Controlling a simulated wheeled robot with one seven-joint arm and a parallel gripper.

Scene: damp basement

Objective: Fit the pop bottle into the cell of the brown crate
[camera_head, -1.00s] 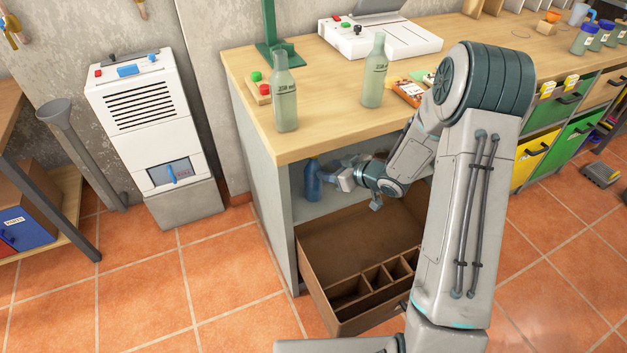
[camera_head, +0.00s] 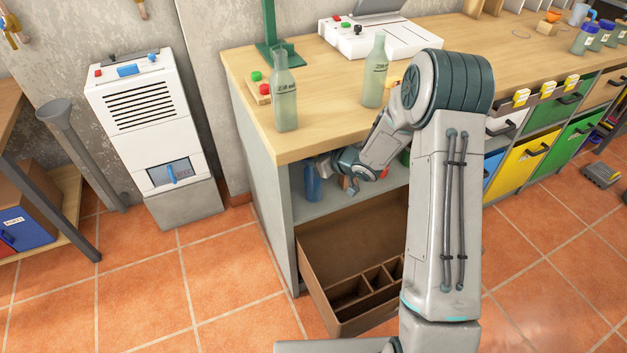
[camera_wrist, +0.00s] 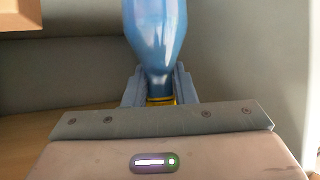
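The blue pop bottle (camera_head: 313,184) stands upright on the shelf under the worktop, near its left end. My gripper (camera_head: 318,166) is at the bottle's upper part, coming in from the right. In the wrist view the bottle (camera_wrist: 155,35) lies between the fingers (camera_wrist: 160,92), which sit close on both sides of its narrow neck with no clear gap; a yellow band shows at the neck. The gripper looks shut on it. The brown crate (camera_head: 318,297) is below in front of the shelf, with several divided cells on its near right side. My arm hides the crate's right part.
Two pale green bottles (camera_head: 285,98) (camera_head: 374,75) stand on the worktop (camera_head: 330,130) above the shelf. The worktop edge and left side panel (camera_head: 270,210) bound the shelf opening. The crate's left area is empty. Coloured drawers (camera_head: 525,160) are at right.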

